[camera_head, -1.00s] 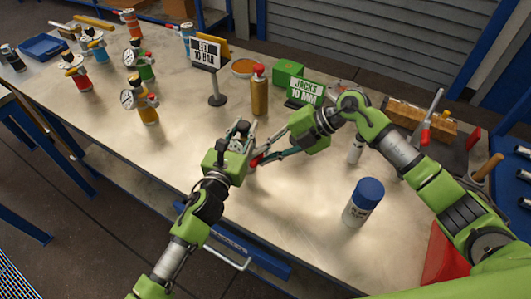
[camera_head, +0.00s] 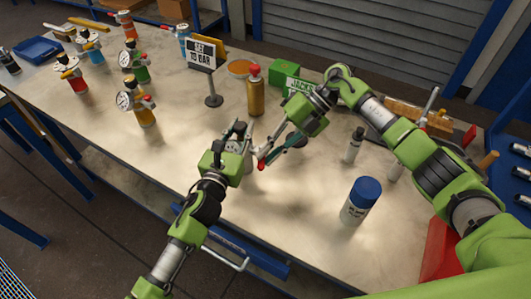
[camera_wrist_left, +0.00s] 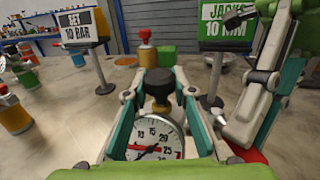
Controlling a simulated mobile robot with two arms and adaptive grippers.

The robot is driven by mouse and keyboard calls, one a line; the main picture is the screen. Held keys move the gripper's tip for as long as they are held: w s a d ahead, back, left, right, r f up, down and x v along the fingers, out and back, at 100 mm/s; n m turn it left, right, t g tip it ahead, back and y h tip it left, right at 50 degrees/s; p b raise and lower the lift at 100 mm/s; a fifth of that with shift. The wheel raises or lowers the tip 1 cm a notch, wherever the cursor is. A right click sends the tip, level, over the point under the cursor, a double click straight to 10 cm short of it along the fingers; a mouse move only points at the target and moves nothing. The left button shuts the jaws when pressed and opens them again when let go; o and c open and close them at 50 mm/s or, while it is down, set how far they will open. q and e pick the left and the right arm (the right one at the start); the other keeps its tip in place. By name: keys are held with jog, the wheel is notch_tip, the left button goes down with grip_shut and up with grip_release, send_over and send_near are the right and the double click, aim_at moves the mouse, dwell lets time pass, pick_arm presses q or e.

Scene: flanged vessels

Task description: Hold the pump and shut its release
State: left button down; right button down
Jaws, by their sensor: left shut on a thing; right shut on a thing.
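The pump (camera_wrist_left: 158,137) has a round white gauge with a red-marked dial and a black knob on top. My left gripper (camera_head: 240,132) is shut around it, and the fingers also show on both sides of it in the left wrist view (camera_wrist_left: 160,92). In the head view the gripper hides most of the pump. A red lever (camera_head: 262,161), seemingly the release, sits at the pump's right side. My right gripper (camera_head: 272,154) reaches in from the right with its fingertips at this lever and is shut on it. The exact contact is too small to see.
A bronze bottle (camera_head: 256,95) with a red top and a "SET 10 BAR" sign (camera_head: 202,53) stand behind. A blue-capped jar (camera_head: 360,200) and a small bottle (camera_head: 354,148) stand to the right. Several gauged vessels (camera_head: 140,105) stand at left. The table's front middle is clear.

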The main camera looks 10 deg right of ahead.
jog(key=shift+w+d+f+n+g+h, duration=0.1)
jog(key=shift+d+n+g+h, duration=0.15)
jog(key=shift+n+g, duration=0.3)
jog(key=shift+w+d+r+n+g+h, duration=0.1)
jog(key=shift+n+g+h, duration=0.15)
jog(key=shift+n, duration=0.4)
jog(key=shift+w+d+f+n+g+h, duration=0.1)
jog(key=shift+d+n+g+h, duration=0.1)
jog(key=shift+n+g, duration=0.35)
jog(key=shift+n, duration=0.25)
jog(key=c, duration=2.3)
grip_release()
notch_tip(320, 180, up, 10)
jog(key=shift+r, duration=0.1)
jog(key=shift+c, duration=0.3)
